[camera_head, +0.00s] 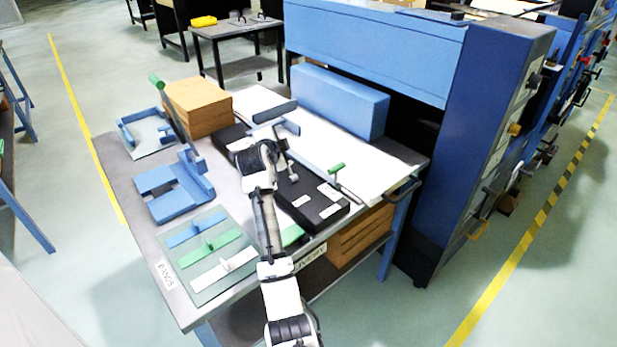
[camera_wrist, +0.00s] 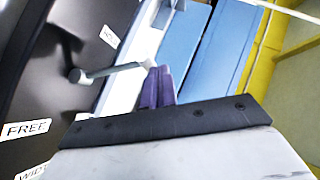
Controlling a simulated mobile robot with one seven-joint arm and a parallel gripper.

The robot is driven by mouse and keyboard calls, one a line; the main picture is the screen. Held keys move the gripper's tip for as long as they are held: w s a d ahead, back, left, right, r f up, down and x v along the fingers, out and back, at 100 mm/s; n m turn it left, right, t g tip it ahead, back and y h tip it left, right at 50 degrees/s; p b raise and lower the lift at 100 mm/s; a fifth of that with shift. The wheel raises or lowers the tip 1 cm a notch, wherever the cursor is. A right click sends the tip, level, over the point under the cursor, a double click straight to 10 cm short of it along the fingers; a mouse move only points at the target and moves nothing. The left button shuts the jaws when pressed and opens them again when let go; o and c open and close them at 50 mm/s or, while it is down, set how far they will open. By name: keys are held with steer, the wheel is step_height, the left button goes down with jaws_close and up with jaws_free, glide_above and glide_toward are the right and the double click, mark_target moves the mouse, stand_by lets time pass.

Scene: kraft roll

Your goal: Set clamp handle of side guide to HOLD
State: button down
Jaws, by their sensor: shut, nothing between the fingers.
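The side guide is a black block (camera_head: 318,208) with white labels on the table; it fills the left of the wrist view (camera_wrist: 45,95). There the HOLD label (camera_wrist: 110,37) is at the top and the FREE label (camera_wrist: 25,130) at the lower left. The grey clamp handle (camera_wrist: 112,71) has a round knob at its left end and points right, its bar lying between the two labels in the picture. My gripper (camera_wrist: 160,85), with purple fingers, is shut and empty beside the bar's right end; I cannot tell whether they touch. In the head view my wrist hides part of the guide.
A green-knobbed lever (camera_head: 338,168) stands right of the guide, near white sheet (camera_head: 365,170). A blue box (camera_head: 340,100) stands behind. Blue fixtures (camera_head: 175,190), a green mat with bars (camera_head: 208,245) and a cardboard stack (camera_head: 198,105) occupy the left of the table.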

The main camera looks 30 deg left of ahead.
steer(key=shift+w+a, duration=0.1)
steer(key=shift+a, duration=0.2)
steer(key=shift+f, duration=0.2)
steer(key=shift+r, duration=0.1)
